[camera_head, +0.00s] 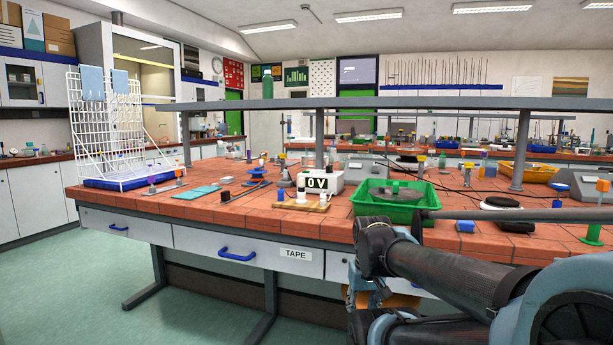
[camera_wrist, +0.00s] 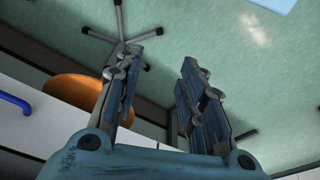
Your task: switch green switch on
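I cannot pick out a green switch for certain in either view. On the bench, a white meter box (camera_head: 322,182) reads "0 V". In front of it lies a small wooden board (camera_head: 303,203) with dark and white parts on it, too small to make out. My gripper (camera_wrist: 160,68) is open and empty in the wrist view, its two fingers apart and pointing over the floor. In the head view my arm reaches in from the lower right, with its end low at the bench's front edge.
A green tray (camera_head: 392,205) stands right of the board. A white wire rack (camera_head: 108,130) stands at the left end. A grey shelf (camera_head: 400,103) runs above the bench. The wrist view shows an orange-brown seat (camera_wrist: 82,97) and a blue drawer handle (camera_wrist: 15,104).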

